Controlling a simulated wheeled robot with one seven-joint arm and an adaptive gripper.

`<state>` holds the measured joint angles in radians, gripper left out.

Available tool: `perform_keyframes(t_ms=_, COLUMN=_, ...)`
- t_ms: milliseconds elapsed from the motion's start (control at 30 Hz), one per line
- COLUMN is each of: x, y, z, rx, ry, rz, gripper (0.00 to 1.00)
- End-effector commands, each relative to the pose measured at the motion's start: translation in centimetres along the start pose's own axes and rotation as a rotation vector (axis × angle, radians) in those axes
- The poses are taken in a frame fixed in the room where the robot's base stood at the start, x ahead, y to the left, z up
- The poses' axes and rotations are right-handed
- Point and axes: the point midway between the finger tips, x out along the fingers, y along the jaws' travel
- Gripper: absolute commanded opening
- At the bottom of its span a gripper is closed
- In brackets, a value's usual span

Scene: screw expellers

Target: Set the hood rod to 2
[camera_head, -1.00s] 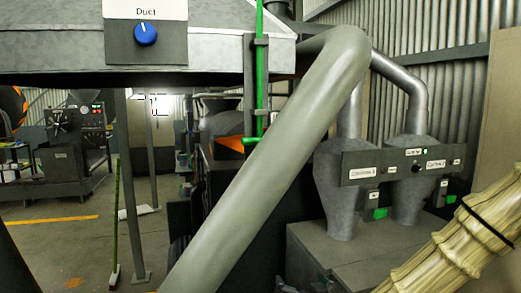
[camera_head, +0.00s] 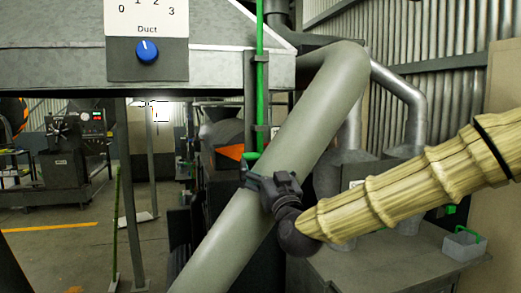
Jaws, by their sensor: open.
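The green hood rod (camera_head: 260,60) hangs upright along the right end of the grey hood, passing through dark brackets. Its lower end bends to the left, just above my gripper. My dark gripper (camera_head: 250,180) is open, below and close to the rod's bent end, in front of the thick grey pipe. Whether it touches the rod cannot be told. A label above the blue Duct knob (camera_head: 147,51) shows the numbers 0 to 3, cut by the top edge. The knob's white mark points nearly straight up. No scale for the rod can be made out.
The thick slanting grey pipe (camera_head: 300,140) runs behind my gripper. The grey hood (camera_head: 60,50) fills the upper left. Open floor (camera_head: 60,245) lies at left.

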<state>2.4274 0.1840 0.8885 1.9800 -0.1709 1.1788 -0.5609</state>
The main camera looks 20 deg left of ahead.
Motion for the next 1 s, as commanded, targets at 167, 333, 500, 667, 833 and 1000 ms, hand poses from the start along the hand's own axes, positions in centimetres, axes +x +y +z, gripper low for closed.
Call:
perform_keyframes(t_ms=167, x=3.0, y=0.0, z=-0.3, rx=0.0, ry=0.0, rz=0.0, gripper=1.0)
perform_keyframes(t_ms=333, x=4.7, y=-0.1, z=-0.1, rx=0.0, ry=0.0, rz=-0.001, gripper=1.0)
perform_keyframes(t_ms=500, x=5.4, y=-0.1, z=0.0, rx=-0.001, ry=-0.001, rz=-0.001, gripper=1.0)
perform_keyframes(t_ms=667, x=5.5, y=-0.1, z=0.1, rx=-0.001, ry=-0.001, rz=-0.001, gripper=1.0)
perform_keyframes(t_ms=833, x=5.5, y=0.0, z=0.1, rx=0.0, ry=-0.001, rz=-0.001, gripper=0.93)
perform_keyframes(t_ms=1000, x=5.5, y=0.0, z=0.0, rx=0.0, ry=0.0, rz=-0.001, gripper=0.62)
